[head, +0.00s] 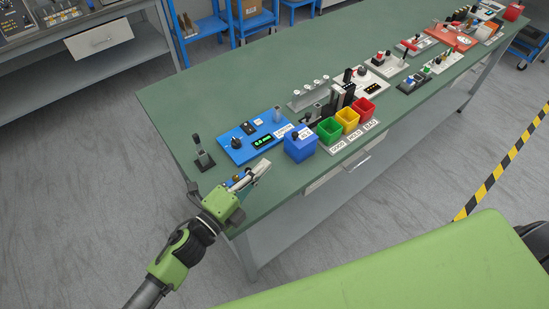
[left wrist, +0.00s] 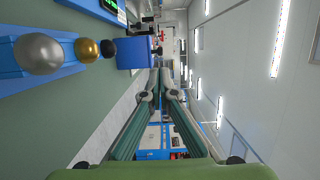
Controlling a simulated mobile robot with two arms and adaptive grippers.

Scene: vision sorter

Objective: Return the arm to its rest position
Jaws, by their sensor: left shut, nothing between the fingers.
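My left arm comes in from the lower left in the head view. Its gripper (head: 262,169) is over the near left edge of the green table (head: 215,91), in front of a blue box (head: 300,150). The fingers are shut and hold nothing. In the left wrist view the two fingers (left wrist: 161,75) meet ahead, with the blue box (left wrist: 133,52) beyond them. A silver ball (left wrist: 38,53), a gold ball (left wrist: 87,50) and a black ball (left wrist: 108,48) rest on a blue holder at the left. In the head view my arm partly hides this holder. My right gripper is not in view.
A blue panel with a display (head: 250,136) and a black lever switch (head: 203,157) are near the gripper. Green (head: 329,131), yellow (head: 347,121) and red (head: 364,109) bins stand right of the blue box. The floor (head: 75,180) left of the table is clear.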

